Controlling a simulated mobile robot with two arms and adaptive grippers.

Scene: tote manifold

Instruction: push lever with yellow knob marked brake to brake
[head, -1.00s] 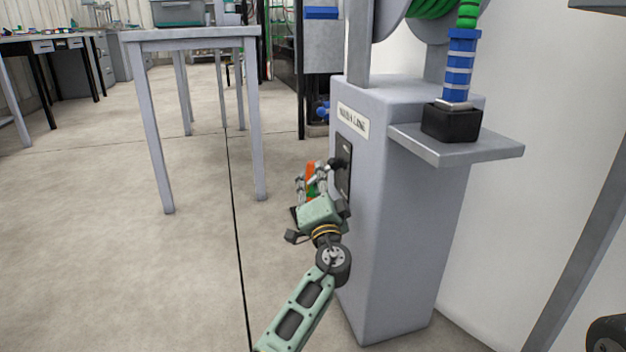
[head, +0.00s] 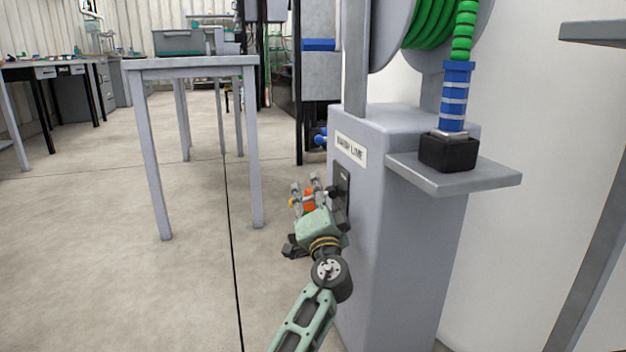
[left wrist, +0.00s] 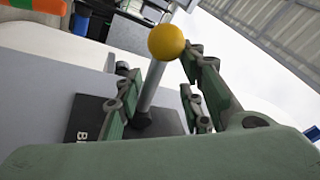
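In the left wrist view, the lever has a round yellow knob (left wrist: 166,42) on a metal rod (left wrist: 150,92). The rod rises from a dark plate (left wrist: 88,118) whose lettering is cut off after a "B". My left gripper (left wrist: 160,88) is open, with one finger on each side of the rod; I cannot tell whether either touches it. In the head view, my left gripper (head: 305,187) is at the left face of the grey pedestal (head: 400,240), beside its dark panel (head: 343,185). My right gripper is out of view.
The pedestal carries a label (head: 351,149), a green hose reel (head: 430,25) and a side shelf (head: 480,180). A blue-handled nozzle (head: 455,95) stands in a black holder on the shelf. A grey table (head: 190,62) stands to the left, with open floor between.

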